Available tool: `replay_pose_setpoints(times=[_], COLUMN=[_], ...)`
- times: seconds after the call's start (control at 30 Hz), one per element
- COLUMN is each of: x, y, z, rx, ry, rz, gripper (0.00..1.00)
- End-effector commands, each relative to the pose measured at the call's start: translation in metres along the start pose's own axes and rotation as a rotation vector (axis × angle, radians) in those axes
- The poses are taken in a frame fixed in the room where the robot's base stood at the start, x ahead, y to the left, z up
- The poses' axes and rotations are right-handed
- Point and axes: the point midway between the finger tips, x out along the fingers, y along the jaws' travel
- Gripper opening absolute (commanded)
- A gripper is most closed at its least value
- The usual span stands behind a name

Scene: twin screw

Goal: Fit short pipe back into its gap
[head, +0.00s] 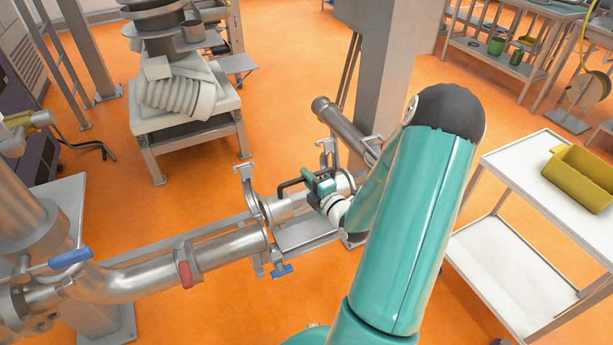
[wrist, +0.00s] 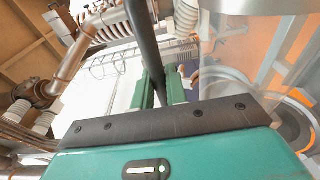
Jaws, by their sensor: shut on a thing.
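The short pipe (head: 288,207) is a shiny metal piece with a dark bar handle (head: 290,186) on it. It lies between the left pipe run (head: 230,249) and the pipe stub (head: 338,122) beyond, roughly in line with the left run. My gripper (head: 322,187) is shut on the handle. In the wrist view the two green fingers (wrist: 160,92) pinch the dark bar (wrist: 146,45). An open clamp (head: 248,188) stands up at the pipe's left end; another open clamp (head: 328,152) shows near its right end. My arm hides part of the right end. I cannot tell if the ends touch.
A blue knob (head: 282,270) hangs under the left joint. A blue valve lever (head: 70,257) and a red clamp (head: 185,273) are on the left run. A grey column (head: 383,70) rises behind. A white cart (head: 535,165) with a yellow bin (head: 580,176) stands right.

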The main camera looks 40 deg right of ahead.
Motion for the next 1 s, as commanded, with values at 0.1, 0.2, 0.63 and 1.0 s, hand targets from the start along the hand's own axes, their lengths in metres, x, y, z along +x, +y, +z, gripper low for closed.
replay_pose_setpoints(times=[0.1,0.2,0.63,1.0], x=[0.0,0.0,0.002,0.003], y=[-0.002,-0.006,-0.033,-0.056], z=[0.001,0.0,0.0,0.0], rx=[-0.001,-0.001,0.0,0.0], ry=[-0.001,0.0,0.001,0.0], rz=[0.004,0.005,0.004,0.003], gripper=[0.0,0.0,0.0,0.0])
